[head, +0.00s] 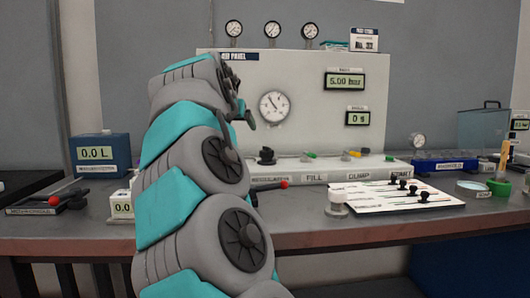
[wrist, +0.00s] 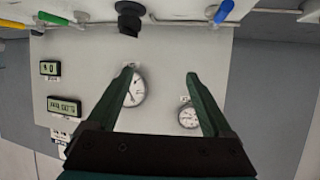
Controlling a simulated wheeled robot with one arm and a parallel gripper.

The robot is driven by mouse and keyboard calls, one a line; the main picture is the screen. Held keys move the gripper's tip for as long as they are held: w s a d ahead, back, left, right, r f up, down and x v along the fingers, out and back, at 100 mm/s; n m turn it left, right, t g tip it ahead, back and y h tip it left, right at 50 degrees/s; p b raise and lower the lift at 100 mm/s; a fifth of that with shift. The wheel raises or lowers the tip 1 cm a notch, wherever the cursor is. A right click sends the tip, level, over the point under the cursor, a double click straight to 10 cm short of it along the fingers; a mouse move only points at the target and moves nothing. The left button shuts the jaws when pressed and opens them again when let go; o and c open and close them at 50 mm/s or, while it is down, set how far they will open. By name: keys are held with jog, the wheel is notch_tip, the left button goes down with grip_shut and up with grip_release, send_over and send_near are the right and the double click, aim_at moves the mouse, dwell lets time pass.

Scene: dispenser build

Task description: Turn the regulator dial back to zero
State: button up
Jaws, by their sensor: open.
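The black regulator dial (head: 266,156) stands at the foot of the white panel, just right of my arm in the head view. A black knob that looks like it shows at the top of the wrist view (wrist: 130,18). My gripper (wrist: 160,75) is open and empty, its two dark fingers spread before the panel and apart from the knob. In the head view the gripper is mostly hidden by my arm. A round gauge (head: 274,107) is on the panel; the upper display (head: 345,81) reads 5.00 bar. The dial's marking is too small to read.
The panel ledge carries a green lever (head: 312,155) and a yellow lever (head: 350,153) right of the dial. A blue handle (wrist: 223,12) shows in the wrist view. A white board (head: 390,196) with black knobs lies on the bench. A blue 0.0 L box (head: 100,153) stands left.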

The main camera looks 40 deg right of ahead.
aim_at(266, 151)
jog(key=d+f+m, duration=0.1)
jog(key=f, duration=0.1)
jog(key=d+f+m+g+h, duration=0.1)
jog(key=d+f, duration=0.1)
jog(key=d+f+g+h, duration=0.1)
jog(key=d, duration=0.1)
jog(key=shift+s+d+f+m, duration=0.2)
jog(key=shift+s+f+m, duration=0.15)
jog(key=shift+f+m, duration=0.05)
jog(key=shift+p+x, duration=0.65)
jog(key=shift+x, duration=3.2)
grip_shut()
